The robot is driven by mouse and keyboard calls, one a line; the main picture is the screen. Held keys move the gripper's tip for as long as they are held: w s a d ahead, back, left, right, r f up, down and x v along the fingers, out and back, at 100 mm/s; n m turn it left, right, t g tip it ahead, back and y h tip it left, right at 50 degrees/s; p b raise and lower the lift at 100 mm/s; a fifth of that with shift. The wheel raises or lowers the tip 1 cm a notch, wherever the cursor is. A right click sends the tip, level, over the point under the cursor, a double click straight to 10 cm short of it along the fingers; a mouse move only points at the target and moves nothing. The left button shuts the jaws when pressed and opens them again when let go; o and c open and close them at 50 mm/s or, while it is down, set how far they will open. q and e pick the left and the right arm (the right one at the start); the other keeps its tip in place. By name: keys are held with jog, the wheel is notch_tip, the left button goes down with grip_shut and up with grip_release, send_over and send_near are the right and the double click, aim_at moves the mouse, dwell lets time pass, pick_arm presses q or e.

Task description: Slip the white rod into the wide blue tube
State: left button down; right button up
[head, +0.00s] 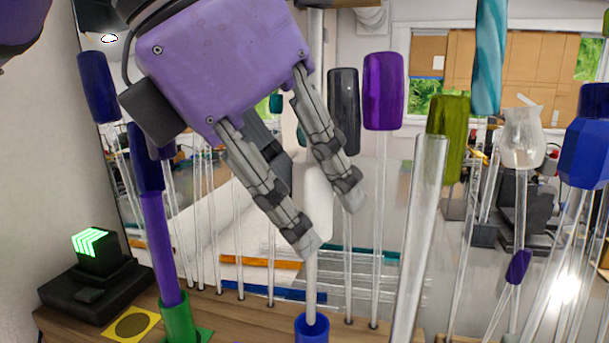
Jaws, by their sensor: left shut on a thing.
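My left gripper (330,222) comes down from the upper left, with its fingers on either side of the white rod (318,190). It is shut on the rod's thick white upper part. The rod stands about upright, and its thin pale shaft runs down to the mouth of the blue tube (312,329) at the bottom centre. The shaft's lower end seems to be at or inside the tube mouth; how deep I cannot tell. The tube's lower part is cut off by the frame edge. My right gripper is not in view.
A purple rod (161,245) stands in a green tube (179,320) at the left. Several glass rods with coloured heads stand close behind and to the right, including a thick clear one (418,240). A black device with a green-lit sign (96,249) stands at far left.

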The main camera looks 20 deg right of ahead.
aim_at(307, 274)
pick_arm(q)
jog(key=shift+f+b, duration=0.4)
jog(key=shift+f, duration=1.1)
notch_tip(307, 274, down, 2)
jog(key=shift+b, duration=0.35)
jog(key=shift+f+b, duration=0.4)
jog(key=shift+f, duration=1.05)
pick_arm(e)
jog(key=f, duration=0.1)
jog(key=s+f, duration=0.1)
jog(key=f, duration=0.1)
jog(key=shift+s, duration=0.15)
pick_arm(q)
jog(key=c, duration=1.5)
grip_release()
jog(key=shift+o, duration=0.2)
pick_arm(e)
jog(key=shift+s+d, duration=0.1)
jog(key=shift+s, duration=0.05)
pick_arm(q)
jog(key=v, duration=1.2)
